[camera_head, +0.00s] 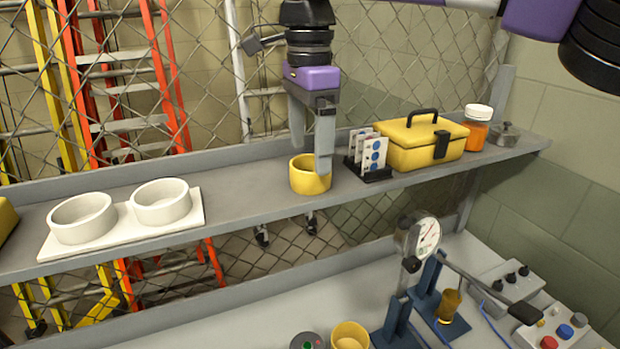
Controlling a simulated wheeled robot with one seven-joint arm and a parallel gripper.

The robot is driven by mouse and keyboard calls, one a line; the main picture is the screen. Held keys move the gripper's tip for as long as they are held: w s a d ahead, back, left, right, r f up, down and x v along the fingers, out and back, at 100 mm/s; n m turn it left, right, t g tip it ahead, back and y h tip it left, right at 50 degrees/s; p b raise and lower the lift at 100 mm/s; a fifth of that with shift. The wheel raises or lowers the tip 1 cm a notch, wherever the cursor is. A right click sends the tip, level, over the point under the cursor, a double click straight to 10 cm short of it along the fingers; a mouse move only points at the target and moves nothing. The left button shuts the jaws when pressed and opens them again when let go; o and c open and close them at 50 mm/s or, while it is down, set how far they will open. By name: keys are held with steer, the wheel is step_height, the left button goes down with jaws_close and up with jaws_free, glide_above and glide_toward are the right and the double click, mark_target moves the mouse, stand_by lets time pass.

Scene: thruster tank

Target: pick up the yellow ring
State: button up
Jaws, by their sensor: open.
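The yellow ring (309,178) stands on the grey shelf (250,198), near the shelf's front edge. My gripper (311,165) points down over it with its jaws open. I cannot tell whether either finger touches the ring.
Right of the ring stand a card rack (371,158), a yellow toolbox (422,142) and an orange jar (477,128). A white tray (125,232) with two round cups is left. A dial gauge (426,237) rises from the bench (250,318) below. A chain-link fence is behind.

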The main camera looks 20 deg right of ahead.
mark_target(311, 165)
step_height(311, 165, down, 4)
steer(key=b, duration=0.4)
steer(key=shift+d+f, duration=0.1)
steer(key=c, duration=1.4)
